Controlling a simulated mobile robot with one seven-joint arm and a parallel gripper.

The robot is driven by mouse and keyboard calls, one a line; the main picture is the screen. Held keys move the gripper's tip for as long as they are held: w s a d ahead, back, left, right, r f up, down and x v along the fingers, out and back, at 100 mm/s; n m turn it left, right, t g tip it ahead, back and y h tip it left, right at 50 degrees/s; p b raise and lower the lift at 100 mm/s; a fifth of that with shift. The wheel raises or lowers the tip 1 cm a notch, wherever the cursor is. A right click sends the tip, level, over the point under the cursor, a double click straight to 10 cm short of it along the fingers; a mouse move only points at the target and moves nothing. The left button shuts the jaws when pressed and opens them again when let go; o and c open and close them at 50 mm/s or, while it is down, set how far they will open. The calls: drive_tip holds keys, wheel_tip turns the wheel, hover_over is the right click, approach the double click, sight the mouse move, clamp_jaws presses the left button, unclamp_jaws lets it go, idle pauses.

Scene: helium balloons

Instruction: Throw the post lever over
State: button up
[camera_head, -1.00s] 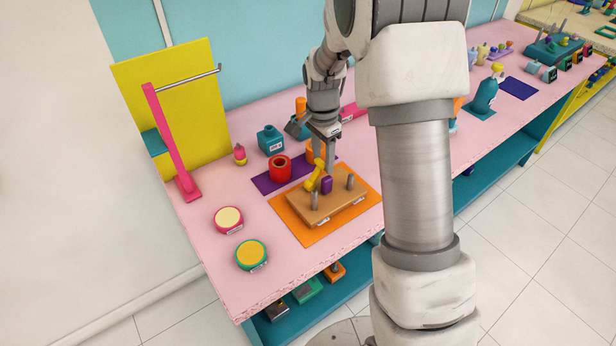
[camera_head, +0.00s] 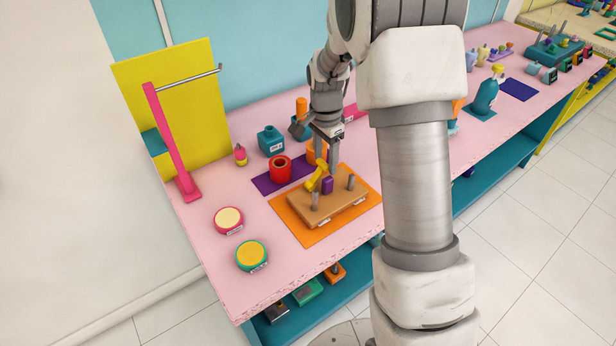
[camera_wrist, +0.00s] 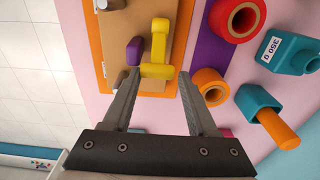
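A yellow lever (camera_head: 314,180) with a crossbar at its end stands on a wooden board (camera_head: 342,204), beside a purple block (camera_head: 327,185) and between grey posts. The yellow lever (camera_wrist: 159,42) and purple block (camera_wrist: 134,50) also show in the wrist view. My gripper (camera_head: 326,163) points down at the board from behind. In the wrist view my gripper (camera_wrist: 158,77) is open, with one fingertip on each side of the lever's near end. I cannot tell the height of the fingertips exactly.
The board rests on an orange mat (camera_head: 304,232). An orange ring (camera_wrist: 210,86) is close to one finger.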

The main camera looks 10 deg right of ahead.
drive_tip(key=shift+s+d+f, duration=0.4)
drive_tip(key=shift+f, duration=0.05)
drive_tip(key=shift+r, duration=0.1)
drive_tip(key=shift+w+r+p, duration=0.1)
drive_tip(key=shift+r+p, duration=0.35)
drive_tip(key=shift+r, duration=0.05)
drive_tip(key=shift+w+a+r+p, duration=0.15)
drive_tip(key=shift+r+p, duration=0.35)
drive_tip(key=shift+r, duration=0.35)
drive_tip(key=shift+s+a+r+p, duration=0.15)
drive_tip(key=shift+r+p, duration=0.35)
drive_tip(key=shift+r, duration=0.3)
drive_tip(key=shift+w, duration=0.1)
drive_tip(key=shift+a+r+p, duration=0.1)
drive_tip(key=shift+r+p, duration=1.3)
drive_tip(key=shift+r, duration=0.6)
